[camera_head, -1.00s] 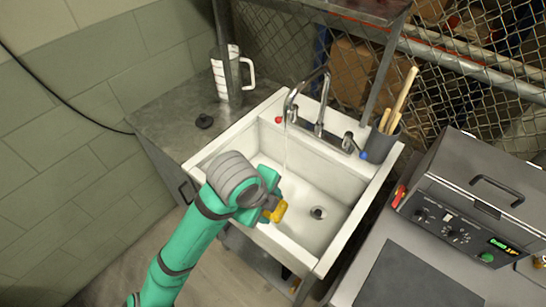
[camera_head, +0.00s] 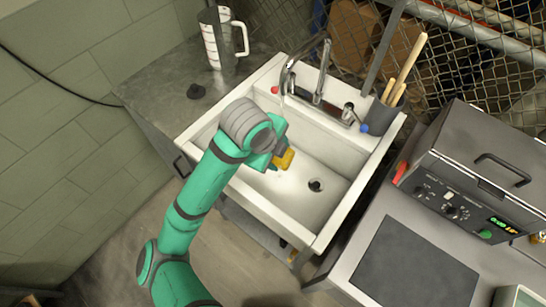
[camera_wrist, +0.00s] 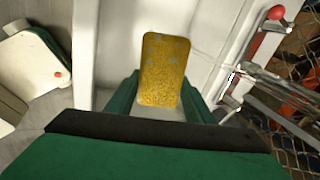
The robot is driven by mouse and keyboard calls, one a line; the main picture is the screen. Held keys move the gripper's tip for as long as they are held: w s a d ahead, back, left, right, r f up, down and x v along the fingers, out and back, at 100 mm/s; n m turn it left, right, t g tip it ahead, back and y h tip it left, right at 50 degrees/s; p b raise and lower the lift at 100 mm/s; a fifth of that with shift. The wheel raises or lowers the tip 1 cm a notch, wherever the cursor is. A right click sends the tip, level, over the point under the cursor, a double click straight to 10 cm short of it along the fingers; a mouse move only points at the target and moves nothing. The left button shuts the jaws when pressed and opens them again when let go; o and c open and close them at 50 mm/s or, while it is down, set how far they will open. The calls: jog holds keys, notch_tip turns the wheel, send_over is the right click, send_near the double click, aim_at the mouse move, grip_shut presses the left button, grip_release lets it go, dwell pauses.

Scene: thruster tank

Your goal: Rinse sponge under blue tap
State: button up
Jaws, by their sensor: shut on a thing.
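A yellow sponge (camera_head: 284,159) is held by my gripper (camera_head: 272,152) inside the white sink (camera_head: 312,244). In the wrist view the sponge (camera_wrist: 164,70) stands up between the two green fingers (camera_wrist: 165,100), which are shut on it.
A grey cup with wooden sticks (camera_head: 381,113) stands at the sink's back right corner. A grey machine (camera_head: 470,180) is to the right.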

jog(key=w+d+f, duration=0.2)
jog(key=w+d, duration=0.3)
jog(key=w, duration=0.2)
jog(key=shift+w+d, duration=0.25)
jog(key=shift+d, duration=0.05)
dwell(0.3)
dwell(2.1)
jog(key=shift+a, duration=0.1)
dwell(2.7)
jog(key=shift+s+a+r, duration=0.3)
jog(key=shift+s+a, duration=0.5)
jog(key=shift+s, duration=0.3)
jog(key=shift+s+a+r, duration=0.25)
jog(key=shift+s+a, duration=0.6)
jog(key=shift+s, duration=0.2)
jog(key=shift+s+a+r, duration=0.3)
jog(key=shift+s+a, duration=0.5)
jog(key=shift+s, duration=0.3)
jog(key=shift+s+a+r, duration=0.15)
jog(key=shift+s+a, duration=0.15)
jog(key=shift+s, duration=0.35)
jog(key=shift+s+a+r, duration=0.25)
jog(key=shift+s+a, duration=0.4)
jog(key=shift+s, duration=0.25)
jog(key=shift+s+a+r, duration=0.2)
jog(key=shift+s+a, duration=0.45)
jog(key=shift+s, duration=0.2)
